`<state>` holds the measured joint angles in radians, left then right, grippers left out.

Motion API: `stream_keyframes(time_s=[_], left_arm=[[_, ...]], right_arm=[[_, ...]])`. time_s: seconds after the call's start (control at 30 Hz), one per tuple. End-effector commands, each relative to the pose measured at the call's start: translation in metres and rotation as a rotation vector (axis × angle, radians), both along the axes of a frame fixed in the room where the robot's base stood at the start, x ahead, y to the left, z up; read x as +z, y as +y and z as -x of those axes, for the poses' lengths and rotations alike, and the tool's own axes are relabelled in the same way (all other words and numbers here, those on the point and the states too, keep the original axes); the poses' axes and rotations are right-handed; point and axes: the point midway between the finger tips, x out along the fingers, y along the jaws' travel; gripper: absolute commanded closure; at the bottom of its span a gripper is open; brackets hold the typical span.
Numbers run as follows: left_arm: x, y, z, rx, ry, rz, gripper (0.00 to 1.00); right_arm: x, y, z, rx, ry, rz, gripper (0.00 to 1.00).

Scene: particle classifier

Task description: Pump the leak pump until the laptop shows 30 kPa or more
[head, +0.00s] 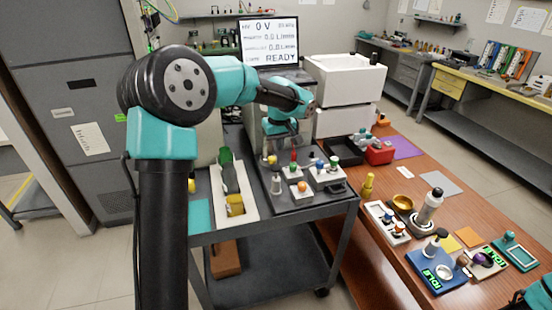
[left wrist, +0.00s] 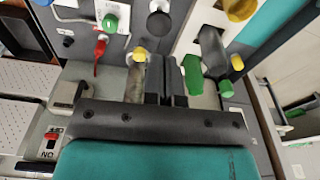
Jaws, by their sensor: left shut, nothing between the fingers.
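The screen (head: 268,42) stands at the back of the head view and reads 0 V, 0.0 L/min on two lines and READY. Small text at its top right is too small to read surely. My left gripper (left wrist: 166,78) is shut and empty, pointing down over the cart in the left wrist view. A yellow knob (left wrist: 139,53) on a pale stem is just left of its fingers, apparently apart from them. In the head view a yellow knob (head: 271,160) shows below my left wrist. I cannot tell which device is the leak pump.
The dark cart (head: 322,204) holds a panel of coloured knobs and a white tray (head: 236,214) with green and yellow parts. The wooden table (head: 395,158) on the right holds a bottle (head: 428,207), a blue pad (head: 424,268) and a red box (head: 379,154).

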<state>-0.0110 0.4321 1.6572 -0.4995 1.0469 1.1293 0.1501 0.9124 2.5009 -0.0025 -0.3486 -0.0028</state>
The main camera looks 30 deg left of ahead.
Motion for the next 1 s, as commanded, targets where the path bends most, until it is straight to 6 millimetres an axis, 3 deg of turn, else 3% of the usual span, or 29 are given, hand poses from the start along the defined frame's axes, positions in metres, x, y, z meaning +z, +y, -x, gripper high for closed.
stream_keyframes(time_s=[0.57, 1.0], left_arm=[[-0.013, 0.003, -0.002, 0.000, 0.001, 0.001, 1.00], [-0.057, 0.007, -0.005, -0.001, 0.001, 0.001, 1.00]], right_arm=[[0.000, 0.000, 0.000, 0.000, 0.000, 0.000, 0.57], [0.000, 0.000, 0.000, 0.000, 0.000, 0.000, 0.57]])
